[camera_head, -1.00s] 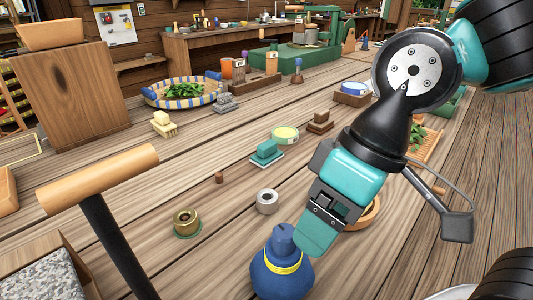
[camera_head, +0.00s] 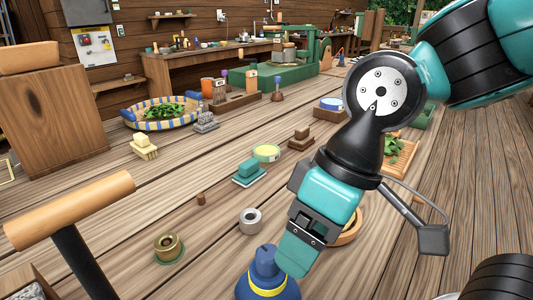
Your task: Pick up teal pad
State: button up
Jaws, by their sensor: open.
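The teal pad (camera_head: 249,171) is a small block with a raised teal top on a flat, pale-edged base. It lies on the wooden deck near the middle of the view, beside a round yellow-green tin. My gripper (camera_head: 292,258) hangs to the lower right of the pad, well apart from it, over the blue bottle. Its teal fingers point down, and the gap between them is hard to see from this side. Nothing shows held in it.
Close by stand a yellow-green tin (camera_head: 266,153), a grey ring (camera_head: 250,221), a small brown peg (camera_head: 201,199), a brass pot (camera_head: 168,248) and a blue bottle (camera_head: 266,279). A wooden-handled post (camera_head: 70,210) rises at left.

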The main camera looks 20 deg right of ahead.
aim_at(250, 172)
jog(key=u, duration=0.05)
jog(key=k, duration=0.5)
jog(key=z, duration=1.5)
jog(key=i, duration=1.15)
jog(key=u, duration=2.45)
